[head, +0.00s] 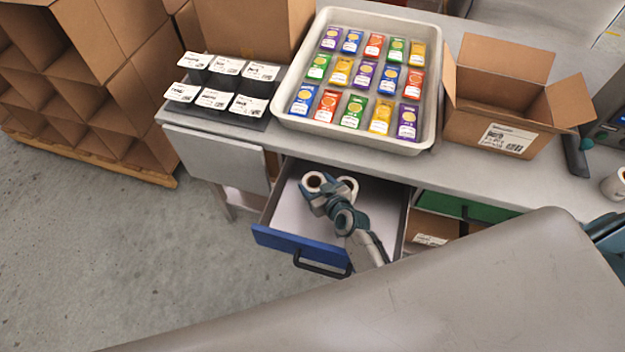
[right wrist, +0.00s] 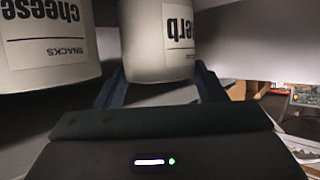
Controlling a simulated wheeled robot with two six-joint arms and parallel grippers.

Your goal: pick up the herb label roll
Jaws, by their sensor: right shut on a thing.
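The herb label roll (right wrist: 160,45) is a white roll with a black-printed label, upside down in the right wrist view. It is between the two fingers of my right gripper (right wrist: 160,88), which is shut on it. In the head view the herb label roll (head: 313,180) shows its round top inside the open drawer, with my right gripper (head: 317,190) around it. A second white roll, the cheese label roll (right wrist: 45,50), stands close beside it and outside the fingers; it also shows in the head view (head: 350,184), partly hidden by the gripper. My left gripper is not in view.
The open drawer (head: 285,238) has a blue front and surrounds my right gripper. A grey surface (head: 440,300) fills the foreground.

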